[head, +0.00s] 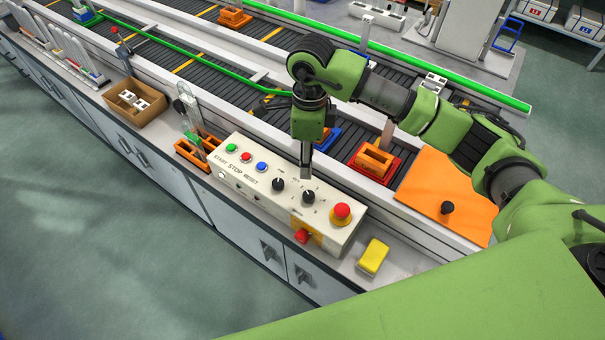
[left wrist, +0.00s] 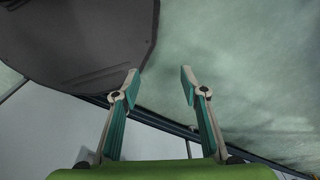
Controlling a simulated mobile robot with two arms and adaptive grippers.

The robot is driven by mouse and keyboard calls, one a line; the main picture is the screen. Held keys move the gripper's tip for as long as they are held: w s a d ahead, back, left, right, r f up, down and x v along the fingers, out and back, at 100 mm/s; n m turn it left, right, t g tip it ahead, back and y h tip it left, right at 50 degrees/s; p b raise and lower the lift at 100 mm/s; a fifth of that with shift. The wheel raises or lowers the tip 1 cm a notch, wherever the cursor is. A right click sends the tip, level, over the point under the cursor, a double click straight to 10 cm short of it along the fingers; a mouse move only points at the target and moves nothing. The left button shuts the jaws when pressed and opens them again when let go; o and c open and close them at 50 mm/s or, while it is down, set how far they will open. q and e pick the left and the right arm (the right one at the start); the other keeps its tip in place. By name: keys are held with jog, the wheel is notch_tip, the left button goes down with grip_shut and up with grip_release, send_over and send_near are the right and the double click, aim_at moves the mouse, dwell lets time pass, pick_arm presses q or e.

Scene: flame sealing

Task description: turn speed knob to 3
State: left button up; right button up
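The white control box (head: 238,184) stands on the bench. Its sloped top has two black knobs, a left knob (head: 278,184) and a right knob (head: 308,197). Small marks surround the right knob, but I cannot read its label or setting, so I cannot tell which is the speed knob. My right gripper (head: 306,175) points down just above and behind the right knob, apparently clear of it. Its fingers look narrow and overlap from this angle. My left gripper (left wrist: 159,78) is open and empty in the left wrist view, with floor beyond; the head view does not show it.
The box also carries green, red and blue buttons (head: 246,157) and a red emergency stop (head: 341,211). A yellow block (head: 373,257) lies to its right. An orange holder (head: 190,153) with glassware stands left. The conveyor (head: 200,75) runs behind.

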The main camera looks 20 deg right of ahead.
jog(key=p, duration=0.2)
send_over(309, 195)
jog(key=f, duration=0.5)
jog(key=shift+s+f, duration=0.1)
jog(key=shift+s, duration=0.1)
jog(key=f, duration=0.1)
jog(key=f+p, duration=0.1)
jog(key=f, duration=0.2)
jog(key=shift+w, duration=0.25)
notch_tip(309, 195, down, 3)
jog(key=shift+f+p, duration=0.1)
jog(key=shift+p, duration=0.5)
jog(key=shift+f, duration=0.35)
jog(key=shift+c, duration=1.2)
pick_arm(q)
jog(key=s+r, duration=0.1)
jog(key=r, duration=0.1)
jog(key=s+r, duration=0.2)
jog(key=shift+a+r, duration=0.1)
jog(key=shift+a, duration=0.05)
pick_arm(e)
jog(key=c, duration=0.9)
